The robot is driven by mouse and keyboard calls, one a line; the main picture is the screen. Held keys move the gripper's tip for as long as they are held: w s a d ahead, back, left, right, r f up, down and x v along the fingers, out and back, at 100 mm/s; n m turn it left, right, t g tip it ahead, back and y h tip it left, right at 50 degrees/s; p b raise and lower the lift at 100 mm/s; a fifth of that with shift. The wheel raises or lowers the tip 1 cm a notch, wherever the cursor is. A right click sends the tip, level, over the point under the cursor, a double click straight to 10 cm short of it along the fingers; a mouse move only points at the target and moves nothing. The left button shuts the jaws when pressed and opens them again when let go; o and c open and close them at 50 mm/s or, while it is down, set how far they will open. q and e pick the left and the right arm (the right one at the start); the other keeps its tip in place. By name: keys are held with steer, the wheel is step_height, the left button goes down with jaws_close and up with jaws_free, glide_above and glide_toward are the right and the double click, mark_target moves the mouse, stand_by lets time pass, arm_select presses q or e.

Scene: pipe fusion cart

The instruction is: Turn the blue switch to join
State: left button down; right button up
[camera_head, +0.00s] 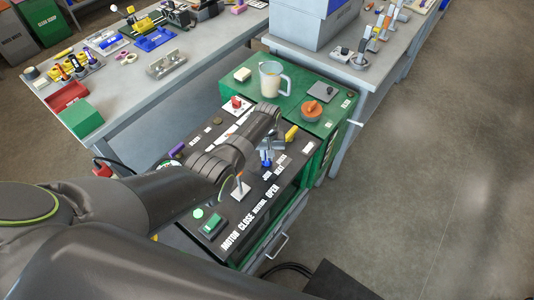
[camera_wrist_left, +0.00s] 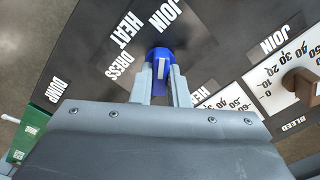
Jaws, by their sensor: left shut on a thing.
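The blue switch (camera_wrist_left: 160,55) is a knob with a pale pointer strip, on the dark panel (camera_wrist_left: 75,45). White labels DUMP, DRESS, HEAT and JOIN run in an arc to its left and above. My left gripper (camera_wrist_left: 161,80) has one grey finger on each side of the switch and is shut on it. In the head view, the blue switch (camera_head: 266,161) shows below my left wrist, near small JOIN and HEAT labels. My left gripper (camera_head: 267,149) is mostly hidden by the wrist there. My right gripper is not in view.
A lever (camera_head: 240,187) and a green button box (camera_head: 212,224) stand nearer on the panel. A brown knob with a numbered BLEED dial (camera_wrist_left: 302,84) is right of the switch. A pitcher (camera_head: 271,79) and an orange-brown round part (camera_head: 312,111) stand on the green cart top.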

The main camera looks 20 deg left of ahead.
arm_select(q)
steer(key=c, duration=1.4)
jaws_free()
steer(key=shift+r, duration=0.1)
step_height(320, 180, up, 17)
steer(key=shift+r, duration=0.15)
